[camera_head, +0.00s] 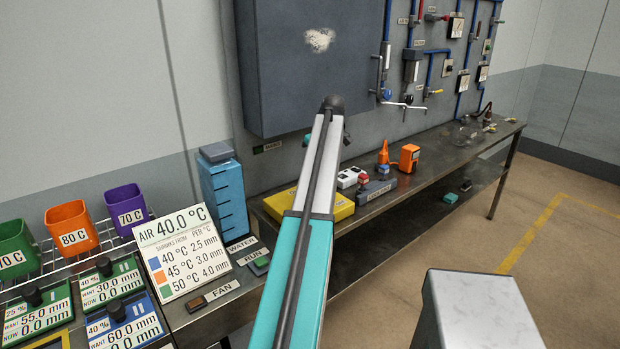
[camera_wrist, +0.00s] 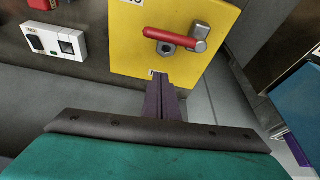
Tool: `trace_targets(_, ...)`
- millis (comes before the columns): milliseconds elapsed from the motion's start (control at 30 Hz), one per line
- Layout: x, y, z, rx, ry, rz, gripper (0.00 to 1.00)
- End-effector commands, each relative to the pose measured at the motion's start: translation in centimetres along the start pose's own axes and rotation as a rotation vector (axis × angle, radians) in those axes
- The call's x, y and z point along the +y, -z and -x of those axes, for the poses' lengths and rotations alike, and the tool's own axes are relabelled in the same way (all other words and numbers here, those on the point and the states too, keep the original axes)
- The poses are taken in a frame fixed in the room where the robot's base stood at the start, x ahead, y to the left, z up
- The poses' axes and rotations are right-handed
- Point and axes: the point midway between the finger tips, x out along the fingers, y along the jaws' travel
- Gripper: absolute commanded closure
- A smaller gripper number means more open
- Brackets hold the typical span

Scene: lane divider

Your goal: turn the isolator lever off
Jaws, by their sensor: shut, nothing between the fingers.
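The red isolator lever (camera_wrist: 172,36) shows in the wrist view on the face of a yellow box (camera_wrist: 125,58). Its red handle lies nearly crosswise, tilted slightly down to the right, with a grey metal pivot at its right end and a grey nut below. My gripper (camera_wrist: 161,80) is shut and empty, its two dark fingers together. The fingertips overlap the box's lower edge in the picture, below the lever and apart from it. In the head view the yellow box (camera_head: 342,210) lies on the bench, partly behind my arm, and I cannot make out the lever there.
A white switch box (camera_wrist: 54,42) sits left of the yellow box. On the bench (camera_head: 428,165), an orange device (camera_head: 409,158) and a grey labelled block (camera_head: 376,191) stand to the right. A large grey cabinet (camera_head: 290,60) hangs behind. Coloured cups and a sign (camera_head: 172,253) are at left.

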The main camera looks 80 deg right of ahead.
Motion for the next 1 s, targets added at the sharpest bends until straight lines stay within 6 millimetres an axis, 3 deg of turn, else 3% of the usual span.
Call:
trace_targets(333,-0.1,0.0,3.4,0.0,0.0,0.001,1.0)
trace_targets(1000,-0.3,0.1,3.7,0.0,0.001,0.002,1.0)
